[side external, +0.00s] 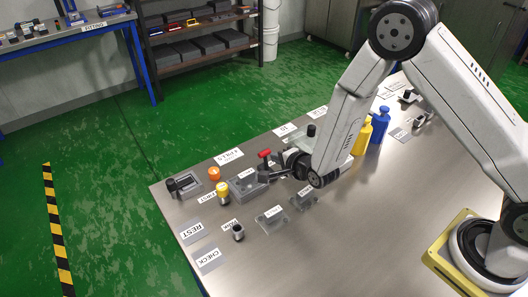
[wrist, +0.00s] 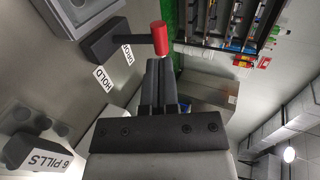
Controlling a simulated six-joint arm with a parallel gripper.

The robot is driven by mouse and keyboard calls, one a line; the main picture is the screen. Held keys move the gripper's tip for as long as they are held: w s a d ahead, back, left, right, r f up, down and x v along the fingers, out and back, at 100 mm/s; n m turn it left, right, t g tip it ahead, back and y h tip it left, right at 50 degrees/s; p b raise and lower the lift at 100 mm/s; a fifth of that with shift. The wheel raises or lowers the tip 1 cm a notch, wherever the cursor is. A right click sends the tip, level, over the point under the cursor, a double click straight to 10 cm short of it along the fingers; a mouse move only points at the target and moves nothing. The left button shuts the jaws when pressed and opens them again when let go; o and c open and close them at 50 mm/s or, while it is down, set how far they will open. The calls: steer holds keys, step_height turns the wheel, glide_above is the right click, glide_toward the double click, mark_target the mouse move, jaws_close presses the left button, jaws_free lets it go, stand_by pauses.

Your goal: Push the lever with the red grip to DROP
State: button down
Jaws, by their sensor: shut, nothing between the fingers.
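In the wrist view the red grip (wrist: 160,38) sits at the end of a dark lever arm (wrist: 112,42). A HOLD label (wrist: 102,78) lies below the arm, with another label (wrist: 128,54), partly hidden and turned, near the grip. My gripper (side external: 264,175) is shut and empty, low over the bench. In the wrist view its fingertips (wrist: 160,64) are just below the red grip; whether they touch it I cannot tell. The lever's pivot is not clear in the side view.
A grey block (side external: 248,187) lies left of my gripper. Orange (side external: 214,173) and yellow-capped (side external: 222,190) items stand farther left. Yellow (side external: 363,136) and blue (side external: 379,125) bottles stand to the right, beside my arm. The bench front right is bare.

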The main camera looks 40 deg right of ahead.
mark_target(266, 153)
steer(key=shift+x, duration=1.5)
steer(key=shift+w, duration=0.95)
steer(key=shift+f, duration=0.1)
steer(key=shift+s+d+f, duration=0.1)
steer(key=shift+s, duration=0.05)
steer(key=shift+s+f, duration=0.25)
steer(key=shift+s, duration=0.35)
steer(key=shift+s+r, duration=0.1)
steer(key=shift+r, duration=0.05)
